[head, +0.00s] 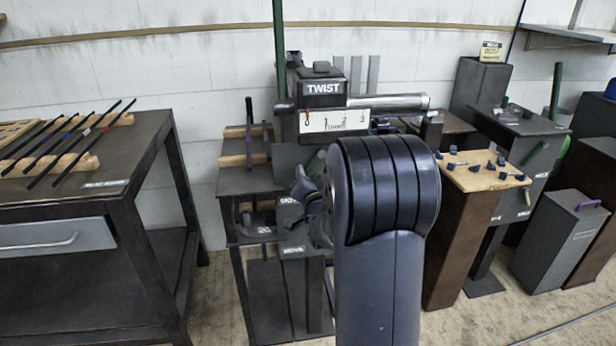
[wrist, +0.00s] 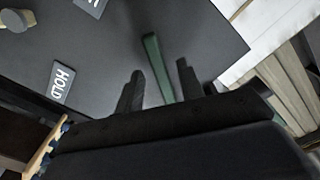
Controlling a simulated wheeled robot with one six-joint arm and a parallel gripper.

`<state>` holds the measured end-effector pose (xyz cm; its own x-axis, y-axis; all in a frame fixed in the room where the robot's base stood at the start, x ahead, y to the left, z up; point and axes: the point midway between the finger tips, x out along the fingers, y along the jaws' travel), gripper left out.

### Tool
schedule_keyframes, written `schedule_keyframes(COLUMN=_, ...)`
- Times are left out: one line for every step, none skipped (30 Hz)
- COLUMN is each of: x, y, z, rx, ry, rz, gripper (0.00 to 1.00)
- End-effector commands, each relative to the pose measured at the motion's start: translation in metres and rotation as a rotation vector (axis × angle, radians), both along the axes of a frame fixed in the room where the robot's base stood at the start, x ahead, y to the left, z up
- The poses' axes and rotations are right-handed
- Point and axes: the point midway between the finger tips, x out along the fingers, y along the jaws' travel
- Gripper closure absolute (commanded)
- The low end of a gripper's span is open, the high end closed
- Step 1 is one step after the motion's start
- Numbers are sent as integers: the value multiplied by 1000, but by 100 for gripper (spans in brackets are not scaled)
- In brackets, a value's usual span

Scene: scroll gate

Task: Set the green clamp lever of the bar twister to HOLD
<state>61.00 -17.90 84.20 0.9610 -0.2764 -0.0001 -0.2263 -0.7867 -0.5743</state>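The green clamp lever (wrist: 154,58) shows in the wrist view as a narrow bar over a dark plate (wrist: 200,35). My gripper (wrist: 160,67) is open, with one finger on each side of the lever in the picture. I cannot tell whether either finger touches it or how deep it sits. A white-lettered HOLD label (wrist: 62,82) lies on the plate to the left of the lever. The bar twister (head: 322,88), marked TWIST, stands mid-picture in the head view. My arm covers part of it there, and the lever cannot be made out clearly.
A second label (wrist: 93,4) is cut off at the top of the wrist view, near a round knob (wrist: 17,19). In the head view, a bench with several bars (head: 70,140) stands left. A wooden-topped stand (head: 480,178) with small blue pieces is right.

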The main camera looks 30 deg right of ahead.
Motion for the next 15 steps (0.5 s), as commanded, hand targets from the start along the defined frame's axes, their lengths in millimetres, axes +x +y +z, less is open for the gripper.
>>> schedule_keyframes(x=3, y=-1, z=0, rx=0, ry=0, rz=0, gripper=64)
schedule_keyframes(x=4, y=-1, z=0, rx=0, ry=0, rz=0, gripper=64)
schedule_keyframes(x=5, y=-1, z=0, rx=0, ry=0, rz=0, gripper=64)
schedule_keyframes(x=5, y=-1, z=0, rx=0, ry=0, rz=0, gripper=64)
schedule_keyframes(x=6, y=-2, z=0, rx=0, ry=0, rz=0, gripper=64)
schedule_keyframes(x=6, y=-2, z=0, rx=0, ry=0, rz=0, gripper=64)
schedule_keyframes(x=6, y=-2, z=0, rx=0, ry=0, rz=0, gripper=64)
schedule_keyframes(x=6, y=-2, z=0, rx=0, ry=0, rz=0, gripper=64)
schedule_keyframes(x=6, y=-2, z=0, rx=0, ry=0, rz=0, gripper=64)
schedule_keyframes(x=6, y=-2, z=0, rx=0, ry=0, rz=0, gripper=64)
schedule_keyframes(x=6, y=-2, z=0, rx=0, ry=0, rz=0, gripper=64)
schedule_keyframes(x=6, y=-2, z=0, rx=0, ry=0, rz=0, gripper=66)
schedule_keyframes(x=6, y=-2, z=0, rx=0, ry=0, rz=0, gripper=69)
schedule_keyframes(x=6, y=-1, z=0, rx=0, ry=0, rz=0, gripper=71)
schedule_keyframes(x=6, y=-1, z=0, rx=0, ry=0, rz=0, gripper=74)
